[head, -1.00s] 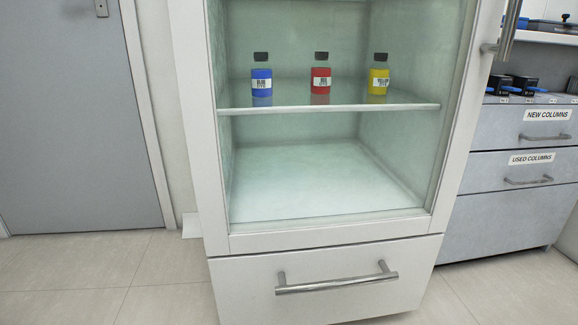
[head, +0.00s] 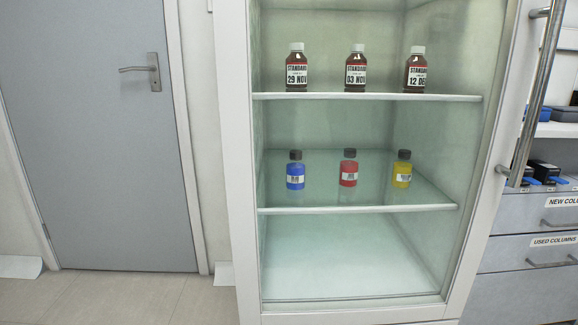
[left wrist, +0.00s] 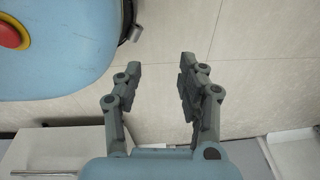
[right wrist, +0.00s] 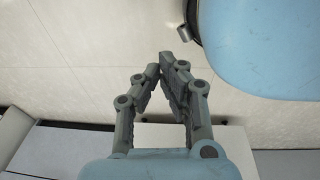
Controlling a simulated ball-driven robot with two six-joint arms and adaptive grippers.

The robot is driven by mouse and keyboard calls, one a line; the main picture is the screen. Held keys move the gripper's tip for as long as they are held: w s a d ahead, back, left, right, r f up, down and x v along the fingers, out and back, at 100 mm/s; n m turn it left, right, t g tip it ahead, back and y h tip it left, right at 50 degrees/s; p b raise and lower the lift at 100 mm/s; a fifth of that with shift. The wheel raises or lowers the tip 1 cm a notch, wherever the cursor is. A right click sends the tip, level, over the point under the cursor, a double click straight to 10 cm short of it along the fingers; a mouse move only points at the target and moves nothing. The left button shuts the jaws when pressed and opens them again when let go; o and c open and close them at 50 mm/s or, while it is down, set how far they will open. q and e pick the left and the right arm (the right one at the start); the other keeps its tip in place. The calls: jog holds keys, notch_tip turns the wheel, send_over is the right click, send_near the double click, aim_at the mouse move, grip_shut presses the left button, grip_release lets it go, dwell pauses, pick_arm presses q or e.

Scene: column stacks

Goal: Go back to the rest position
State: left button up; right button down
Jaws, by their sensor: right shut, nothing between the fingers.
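My left gripper (left wrist: 160,85) is open and empty in the left wrist view, above the pale tiled floor. My right gripper (right wrist: 160,72) is shut with nothing between its fingers in the right wrist view, also above the floor. Neither gripper shows in the head view. My blue base is seen beside each gripper in the wrist views.
A glass-fronted cabinet (head: 237,200) stands ahead. Brown standard bottles (head: 355,70) are on its upper shelf; blue (head: 295,175), red (head: 348,172) and yellow (head: 402,173) bottles stand below. A grey door (head: 100,130) is left, drawers (head: 530,255) right. Floor (head: 130,295) is clear at lower left.

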pick_arm(q)
jog(key=s+r+g+p, duration=0.1)
jog(key=s+p, duration=0.4)
jog(key=s, duration=0.5)
jog(key=shift+s+a+r, duration=0.2)
jog(key=shift+s+a, duration=0.1)
jog(key=shift+a, duration=0.15)
pick_arm(e)
jog(key=s+r+g, duration=0.1)
jog(key=s, duration=0.9)
jog(key=shift+s+d+r, duration=0.2)
jog(key=shift+s+d, duration=0.1)
jog(key=shift+d, duration=0.15)
